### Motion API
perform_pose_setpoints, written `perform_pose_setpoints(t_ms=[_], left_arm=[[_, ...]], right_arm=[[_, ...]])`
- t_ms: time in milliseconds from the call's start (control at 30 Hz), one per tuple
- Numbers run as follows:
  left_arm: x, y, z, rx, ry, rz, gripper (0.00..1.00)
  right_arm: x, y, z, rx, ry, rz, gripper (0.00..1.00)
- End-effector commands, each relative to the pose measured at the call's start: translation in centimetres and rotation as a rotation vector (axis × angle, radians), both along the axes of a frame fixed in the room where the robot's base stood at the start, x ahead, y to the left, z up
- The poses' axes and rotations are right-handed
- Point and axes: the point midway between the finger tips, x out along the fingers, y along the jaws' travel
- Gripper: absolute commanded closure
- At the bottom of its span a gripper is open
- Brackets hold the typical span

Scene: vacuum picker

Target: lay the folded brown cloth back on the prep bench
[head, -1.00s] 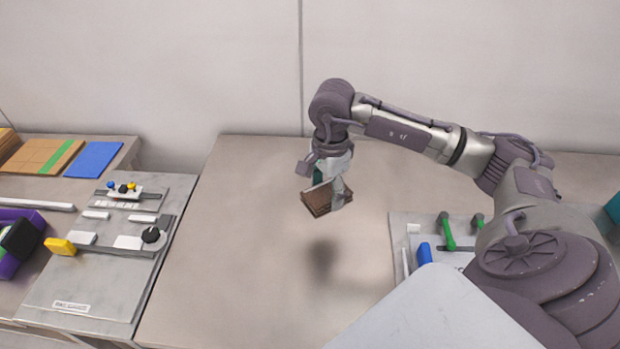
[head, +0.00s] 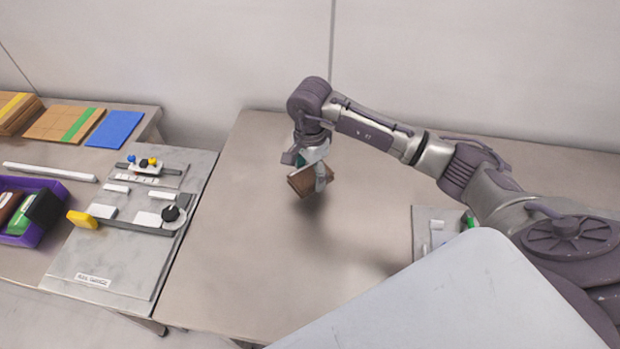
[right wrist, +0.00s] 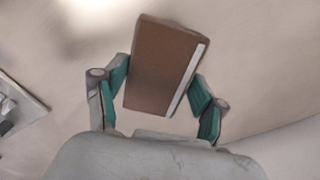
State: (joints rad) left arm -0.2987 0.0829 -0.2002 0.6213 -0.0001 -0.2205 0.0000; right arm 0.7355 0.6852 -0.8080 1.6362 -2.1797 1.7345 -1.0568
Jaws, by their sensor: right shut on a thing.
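The folded brown cloth (head: 304,182) is a small brown block with a pale strip along one edge. It hangs tilted in my right gripper (head: 313,166), above the bare top of the prep bench (head: 235,245). The right wrist view also shows the cloth (right wrist: 163,68) between the two green-padded fingers of the right gripper (right wrist: 160,92). A soft shadow lies on the bench below it, so it seems to be off the surface. My left gripper is not in view.
A grey board with a slider fixture (head: 135,225) stands to the left. Beyond it are a purple bin (head: 42,238), a blue sheet (head: 109,129) and cardboard pieces (head: 57,122). Another grey board (head: 425,230) with green handles is at right, partly hidden. The bench middle is clear.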

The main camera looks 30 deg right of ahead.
Motion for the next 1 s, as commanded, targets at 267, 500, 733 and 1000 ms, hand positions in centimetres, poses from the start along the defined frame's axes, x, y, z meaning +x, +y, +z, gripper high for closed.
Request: perform_pose_setpoints(t_ms=[267, 500, 733, 1000], left_arm=[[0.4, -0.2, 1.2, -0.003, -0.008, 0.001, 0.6], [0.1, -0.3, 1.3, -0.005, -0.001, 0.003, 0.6], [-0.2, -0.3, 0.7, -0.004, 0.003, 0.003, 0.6], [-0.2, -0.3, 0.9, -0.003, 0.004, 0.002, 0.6]], right_arm=[[0.0, 0.1, -2.8, 0.001, 0.005, -0.002, 0.63], [0.1, 0.1, -4.1, 0.0, -0.001, -0.001, 0.63], [0.1, 0.0, -4.6, -0.001, -0.001, 0.0, 0.63], [0.1, 0.1, -4.4, 0.0, -0.001, 0.0, 0.05]])
